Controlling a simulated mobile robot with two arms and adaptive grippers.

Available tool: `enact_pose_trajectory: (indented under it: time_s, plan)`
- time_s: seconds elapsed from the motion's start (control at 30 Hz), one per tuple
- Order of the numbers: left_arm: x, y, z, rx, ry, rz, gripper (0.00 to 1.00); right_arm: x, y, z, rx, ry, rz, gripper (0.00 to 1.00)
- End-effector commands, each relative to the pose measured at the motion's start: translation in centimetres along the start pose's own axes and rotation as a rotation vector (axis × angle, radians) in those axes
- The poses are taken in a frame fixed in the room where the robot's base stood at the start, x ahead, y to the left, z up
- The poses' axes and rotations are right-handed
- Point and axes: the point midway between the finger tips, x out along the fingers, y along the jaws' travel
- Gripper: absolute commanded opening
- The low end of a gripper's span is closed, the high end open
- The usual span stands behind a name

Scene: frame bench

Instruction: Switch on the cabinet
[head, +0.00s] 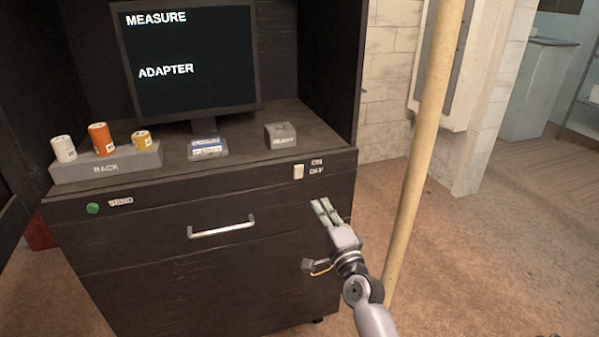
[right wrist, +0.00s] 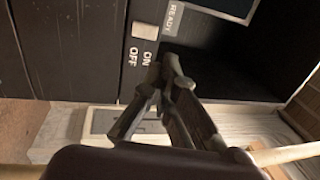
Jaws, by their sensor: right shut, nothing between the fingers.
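The dark cabinet (head: 270,190) has a small white rocker switch (head: 299,171) at the right end of its front, beside the labels ON and OFF. The switch also shows in the right wrist view (right wrist: 145,30). My right gripper (head: 325,209) is shut and empty, in front of the cabinet, lower than the switch and a little to its right in the head view. In the right wrist view the closed fingertips (right wrist: 168,68) appear near the ON label, apart from the switch. My left gripper is not in view.
A monitor (head: 190,70) reads MEASURE and ADAPTER. A rack (head: 105,166) with three cylinders, a blue-and-white box (head: 208,147) and a grey block (head: 281,135) stand on top. The front has a green SEND button (head: 93,208) and a handle (head: 221,228). A pale pole (head: 420,150) stands right of my gripper.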

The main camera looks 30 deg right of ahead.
Motion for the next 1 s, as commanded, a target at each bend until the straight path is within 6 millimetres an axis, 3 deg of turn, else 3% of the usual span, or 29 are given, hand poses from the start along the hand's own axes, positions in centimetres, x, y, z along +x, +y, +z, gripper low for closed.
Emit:
enact_pose_trajectory:
  time_s: [0.27, 0.7, 1.0]
  plan:
    - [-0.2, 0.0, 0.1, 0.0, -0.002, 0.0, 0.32, 1.2, -0.1, 0.0, -0.001, 0.0, -0.001, 0.0]
    - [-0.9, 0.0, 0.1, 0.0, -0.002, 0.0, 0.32, 10.2, -0.1, 0.0, -0.003, 0.0, -0.001, 0.0]
    - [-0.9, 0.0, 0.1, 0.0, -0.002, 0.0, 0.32, 13.6, 0.1, 0.1, -0.003, -0.001, 0.002, 0.0]
